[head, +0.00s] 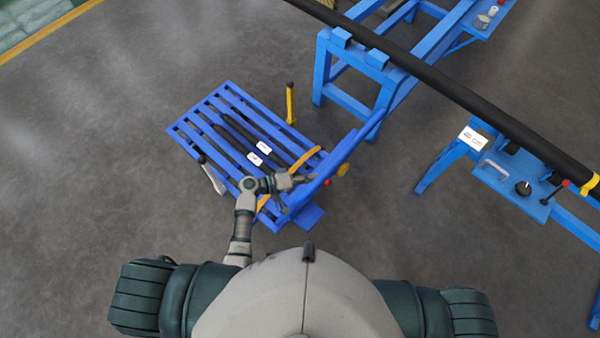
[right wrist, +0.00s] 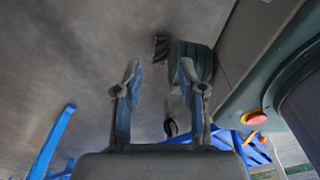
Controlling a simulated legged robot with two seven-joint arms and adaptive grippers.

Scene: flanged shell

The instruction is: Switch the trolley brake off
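The blue slatted trolley (head: 188,128) stands in front of me in the head view. A pale lever with a dark knob (head: 212,176) is at its left side, and a yellow post with a dark top (head: 290,104) stands at its far side. I cannot tell which is the brake. My left gripper (head: 309,179) is over the trolley's right end, beside its blue push bar (head: 343,155); its fingers are too small to read. My right gripper (right wrist: 160,72) shows only in the right wrist view, fingers apart with nothing between them.
Dark rods with white labels (head: 264,148) lie on the trolley. Blue stands (head: 365,66) carry a long black pipe (head: 440,82) on the right. A blue shelf (head: 512,178) sits under the pipe. Grey floor (head: 90,190) is clear on the left.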

